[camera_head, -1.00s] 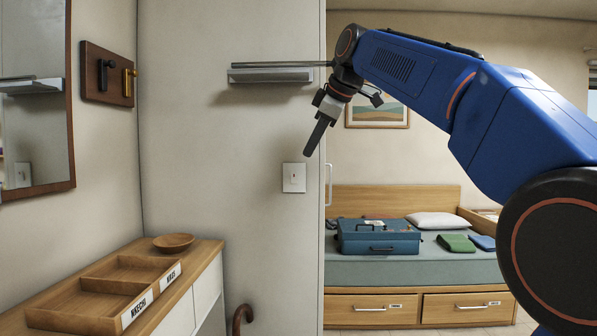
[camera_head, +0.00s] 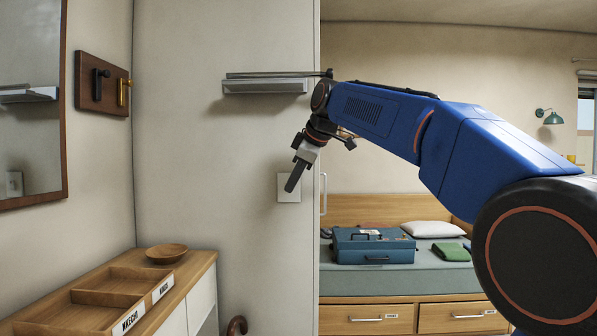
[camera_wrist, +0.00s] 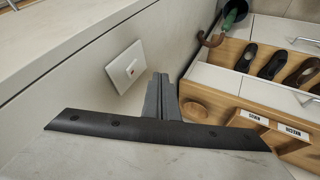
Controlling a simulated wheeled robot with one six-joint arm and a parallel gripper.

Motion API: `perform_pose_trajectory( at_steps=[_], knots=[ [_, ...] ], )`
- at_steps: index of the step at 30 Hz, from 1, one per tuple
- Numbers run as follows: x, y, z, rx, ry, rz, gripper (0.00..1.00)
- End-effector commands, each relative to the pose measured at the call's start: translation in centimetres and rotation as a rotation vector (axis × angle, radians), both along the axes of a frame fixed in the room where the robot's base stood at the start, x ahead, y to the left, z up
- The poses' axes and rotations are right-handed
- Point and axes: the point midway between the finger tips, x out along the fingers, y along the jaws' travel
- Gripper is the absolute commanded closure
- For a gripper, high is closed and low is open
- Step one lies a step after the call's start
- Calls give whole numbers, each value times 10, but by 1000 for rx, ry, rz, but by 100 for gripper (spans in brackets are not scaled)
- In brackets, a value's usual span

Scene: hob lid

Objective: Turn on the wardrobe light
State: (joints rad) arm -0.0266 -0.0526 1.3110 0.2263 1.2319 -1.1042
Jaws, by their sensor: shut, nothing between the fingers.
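A white switch plate (camera_head: 289,196) is on the pale upright panel (camera_head: 200,165), below a grey ledge-like fixture (camera_head: 265,87). The exact gap is unclear. No lit lamp can be made out at the fixture.
A wooden dresser with a divided tray (camera_head: 125,290) and a bowl (camera_head: 166,253) stands at lower left. A mirror and a hook board (camera_head: 102,83) hang on the left wall. A bed with a blue toolbox (camera_head: 374,246) is behind at right. A hooked handle (camera_head: 237,325) stands low by the panel.

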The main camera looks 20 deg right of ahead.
Motion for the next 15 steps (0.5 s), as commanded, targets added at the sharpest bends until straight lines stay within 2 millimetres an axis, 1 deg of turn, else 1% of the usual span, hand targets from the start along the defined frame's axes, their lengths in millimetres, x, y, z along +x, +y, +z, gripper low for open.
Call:
perform_pose_trajectory(
  at_steps=[1,2,9,15],
  knots=[
    [4,2,-6,0,1,0,100],
    [8,1,-6,0,0,0,100],
    [31,-7,-1,1,0,-1,100],
    [40,-10,2,0,-1,0,100]
  ],
)
